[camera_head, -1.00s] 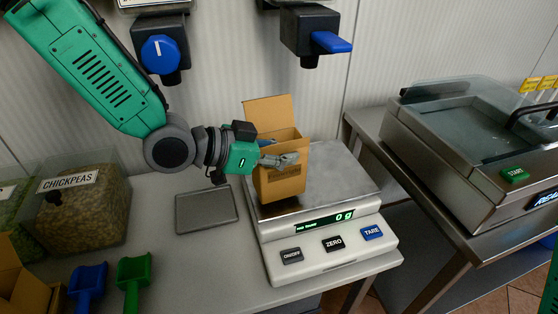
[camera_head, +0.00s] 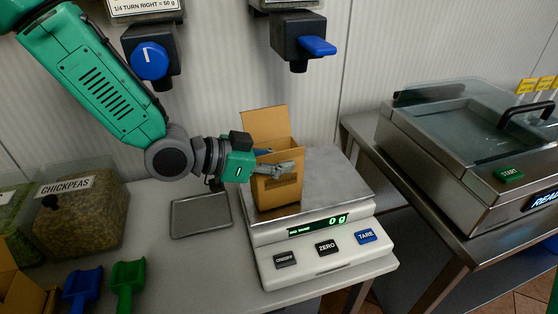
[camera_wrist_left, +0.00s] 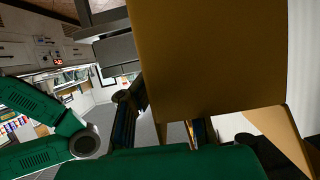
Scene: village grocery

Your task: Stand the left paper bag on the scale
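The brown paper bag (camera_head: 279,192) is upright and open-topped over the front left of the scale's metal plate (camera_head: 335,181). Its back flap stands up. The scale (camera_head: 318,255) reads 0 g; I cannot tell whether the bag's base touches the plate. My left gripper (camera_head: 272,162) reaches in from the left and is shut on the bag near its top, one finger across the front and the other partly hidden at the opening. In the left wrist view the bag (camera_wrist_left: 215,60) fills the upper middle, close to the fingers. My right gripper is not in view.
A flat grey tray (camera_head: 201,215) lies left of the scale. A chickpeas bin (camera_head: 82,215), a blue scoop (camera_head: 82,288) and a green scoop (camera_head: 127,282) are further left. Blue-handled dispensers (camera_head: 303,45) hang above. A steel machine (camera_head: 470,140) stands right.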

